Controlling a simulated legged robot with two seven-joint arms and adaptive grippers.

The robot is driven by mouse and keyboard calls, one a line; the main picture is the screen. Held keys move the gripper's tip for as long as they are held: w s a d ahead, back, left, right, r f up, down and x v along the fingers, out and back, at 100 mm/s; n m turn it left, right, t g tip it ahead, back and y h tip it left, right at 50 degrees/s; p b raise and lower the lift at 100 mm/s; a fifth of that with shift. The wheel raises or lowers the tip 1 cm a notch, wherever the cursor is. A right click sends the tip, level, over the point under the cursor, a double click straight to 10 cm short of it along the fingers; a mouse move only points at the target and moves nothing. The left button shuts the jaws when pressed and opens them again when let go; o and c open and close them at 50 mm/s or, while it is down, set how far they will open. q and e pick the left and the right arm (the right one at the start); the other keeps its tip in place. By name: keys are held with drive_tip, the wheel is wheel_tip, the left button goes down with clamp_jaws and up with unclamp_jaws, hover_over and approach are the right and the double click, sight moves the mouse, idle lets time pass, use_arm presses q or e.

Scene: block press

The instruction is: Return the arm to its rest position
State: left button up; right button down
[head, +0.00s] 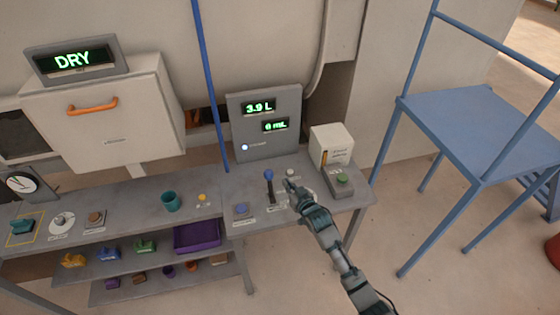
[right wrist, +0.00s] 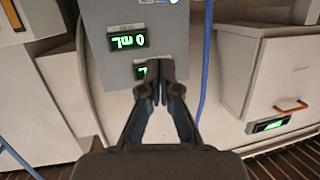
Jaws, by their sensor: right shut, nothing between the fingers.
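My right arm comes in from the lower right in the head view. Its gripper (head: 290,186) is over the right part of the grey bench (head: 240,222), close to a blue-knobbed lever (head: 269,176) and a pale round knob (head: 290,172). In the right wrist view the gripper (right wrist: 162,65) has its two fingers together, with nothing between them. Behind the fingers is a grey panel (right wrist: 98,40) with green readouts. Whether the gripper touches any control cannot be told. My left gripper is not in view.
The grey panel (head: 263,130) reads "3.9 L" and "0 mL". A white box (head: 330,145) and green button (head: 342,180) are right of the gripper. A teal cup (head: 171,201) stands left. A blue platform (head: 480,130) is at right. Open floor lies in front.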

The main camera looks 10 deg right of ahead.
drive_tip(key=s+f+g+h, duration=0.1)
drive_tip(key=s+f+g, duration=0.1)
drive_tip(key=s+f, duration=0.45)
drive_tip(key=s+f+g, duration=0.2)
drive_tip(key=s+f, duration=0.2)
drive_tip(key=s, duration=0.5)
drive_tip(key=s+d+f+g+h, duration=0.15)
drive_tip(key=s+g, duration=0.25)
drive_tip(key=s, duration=0.9)
drive_tip(key=s+d+f+g+h, duration=0.1)
drive_tip(key=s+f+g, duration=0.15)
drive_tip(key=s, duration=1.05)
wheel_tip(320, 180, down, 28)
drive_tip(key=s+g+b, duration=0.2)
drive_tip(key=b, duration=0.1)
drive_tip(key=s+d+f+b, duration=0.1)
drive_tip(key=s+f, duration=0.8)
drive_tip(key=s+d+f+g+b, duration=0.1)
drive_tip(key=s+d+f, duration=0.1)
drive_tip(key=s+f, duration=0.7)
drive_tip(key=shift+d+f, duration=0.25)
drive_tip(key=shift+f, duration=0.35)
